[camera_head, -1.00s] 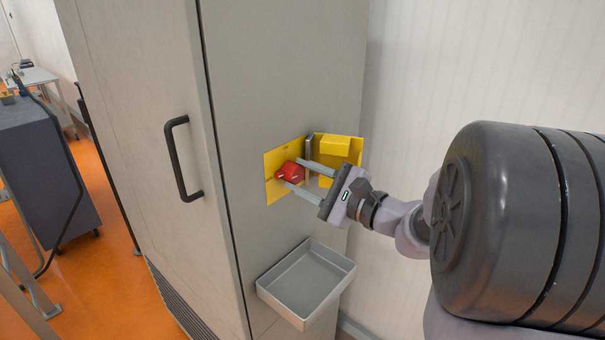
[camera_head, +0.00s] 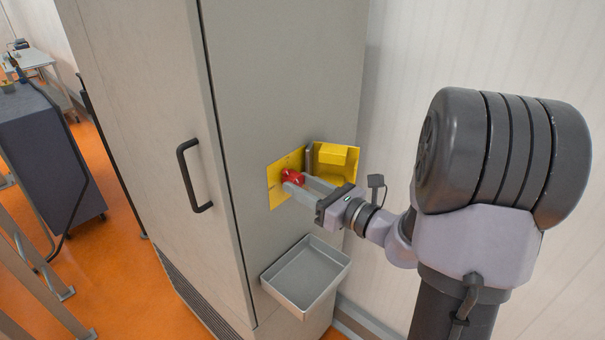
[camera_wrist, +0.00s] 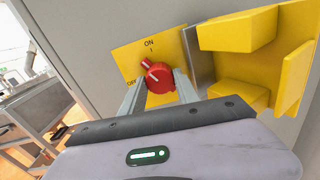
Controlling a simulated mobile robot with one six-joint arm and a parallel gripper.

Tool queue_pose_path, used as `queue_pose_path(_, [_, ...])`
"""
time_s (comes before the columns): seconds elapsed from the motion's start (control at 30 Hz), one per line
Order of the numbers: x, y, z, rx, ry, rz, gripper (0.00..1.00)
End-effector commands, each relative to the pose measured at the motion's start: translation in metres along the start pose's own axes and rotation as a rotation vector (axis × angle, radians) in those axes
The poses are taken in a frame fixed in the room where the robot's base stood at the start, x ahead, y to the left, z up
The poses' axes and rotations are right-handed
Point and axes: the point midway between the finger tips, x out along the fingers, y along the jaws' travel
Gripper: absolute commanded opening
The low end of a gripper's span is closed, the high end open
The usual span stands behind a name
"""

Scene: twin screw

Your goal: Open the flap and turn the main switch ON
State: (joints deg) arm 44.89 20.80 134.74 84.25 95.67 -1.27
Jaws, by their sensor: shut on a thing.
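The main switch is a red knob (camera_head: 292,175) on a yellow plate (camera_head: 276,189) on the grey cabinet. In the wrist view the knob (camera_wrist: 160,76) has its raised pointer aimed up and left, between the printed OFF at the left and ON at the top. The yellow flap (camera_head: 338,156) stands swung open to the right of the plate; in the wrist view the open flap (camera_wrist: 236,36) fills the upper right. My gripper (camera_head: 299,184) is shut on the red knob, with one finger on each side of it. The fingers partly hide the knob in the head view.
A grey open tray (camera_head: 305,278) sticks out from the cabinet below the switch. A dark door handle (camera_head: 188,178) is on the cabinet's left face. A pale wall (camera_head: 400,80) stands to the right. A dark cart (camera_head: 60,165) and railings are at the far left.

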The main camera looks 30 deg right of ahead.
Motion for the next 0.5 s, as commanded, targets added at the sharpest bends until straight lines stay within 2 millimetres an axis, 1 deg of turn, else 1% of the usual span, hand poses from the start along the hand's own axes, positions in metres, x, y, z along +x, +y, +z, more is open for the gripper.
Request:
queue_pose_path(0.03, [-0.0001,0.0007,0.0043,0.042,0.002,0.0,0.0])
queue_pose_path(0.3, [-0.0001,0.0007,0.0037,0.266,0.002,0.0,0.0])
queue_pose_path(0.5, [-0.0001,0.0008,0.0025,0.39,0.002,0.0,0.0])
